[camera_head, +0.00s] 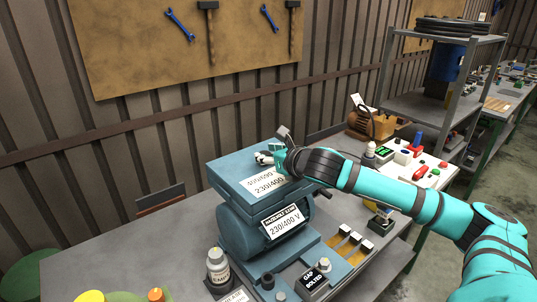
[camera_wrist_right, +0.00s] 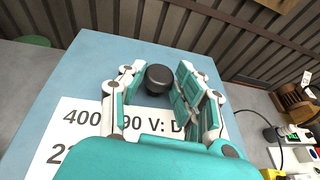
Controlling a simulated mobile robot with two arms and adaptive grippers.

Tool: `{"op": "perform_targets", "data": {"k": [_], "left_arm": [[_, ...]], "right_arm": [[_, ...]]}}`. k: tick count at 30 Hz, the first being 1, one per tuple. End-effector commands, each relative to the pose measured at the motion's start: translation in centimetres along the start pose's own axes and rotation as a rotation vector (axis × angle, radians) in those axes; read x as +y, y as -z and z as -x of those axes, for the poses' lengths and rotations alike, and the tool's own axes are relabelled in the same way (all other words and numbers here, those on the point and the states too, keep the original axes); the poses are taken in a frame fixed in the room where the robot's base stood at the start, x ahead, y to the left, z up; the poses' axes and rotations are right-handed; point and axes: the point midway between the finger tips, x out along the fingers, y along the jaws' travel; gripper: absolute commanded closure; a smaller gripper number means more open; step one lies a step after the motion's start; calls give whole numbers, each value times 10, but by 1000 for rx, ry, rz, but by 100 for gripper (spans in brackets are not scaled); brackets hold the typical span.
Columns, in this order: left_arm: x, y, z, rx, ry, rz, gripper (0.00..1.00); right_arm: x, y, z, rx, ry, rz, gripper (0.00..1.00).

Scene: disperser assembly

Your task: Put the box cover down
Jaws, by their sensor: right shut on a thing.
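The blue box cover (camera_head: 222,171), with a white voltage label, is on top of the blue motor (camera_head: 238,235) in the head view. It also fills much of the right wrist view (camera_wrist_right: 85,75). A black knob (camera_wrist_right: 158,78) stands up from the cover between the fingers. My right gripper (camera_head: 268,157) is over the cover and is shut on this knob; its fingers also show in the wrist view (camera_wrist_right: 160,92). The arm and gripper hide part of the cover. I cannot tell whether the cover rests fully on the motor's box. My left gripper is not in view.
The grey table (camera_head: 115,255) holds a labelled bottle (camera_head: 217,265) and a black block marked "GAP BOLTED" (camera_head: 313,284) in front of the motor. A grey shelf (camera_head: 425,84) is at the right.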

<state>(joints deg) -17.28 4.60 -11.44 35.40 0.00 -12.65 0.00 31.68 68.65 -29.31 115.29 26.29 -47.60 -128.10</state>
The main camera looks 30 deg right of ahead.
Motion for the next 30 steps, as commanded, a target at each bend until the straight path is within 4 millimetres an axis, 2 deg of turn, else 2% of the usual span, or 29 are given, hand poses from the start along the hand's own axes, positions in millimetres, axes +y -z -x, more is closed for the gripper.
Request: {"op": "perform_targets", "data": {"k": [8,9,14,25,30], "left_arm": [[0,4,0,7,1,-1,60],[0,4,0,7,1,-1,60],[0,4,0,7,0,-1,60],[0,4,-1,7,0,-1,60],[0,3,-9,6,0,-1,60]], "right_arm": [[0,2,-1,-3,0,0,100],[0,4,-1,0,0,0,66],[0,4,-1,0,0,0,45],[0,-1,2,-2,0,1,45],[-1,2,25,-1,1,7,45]]}}
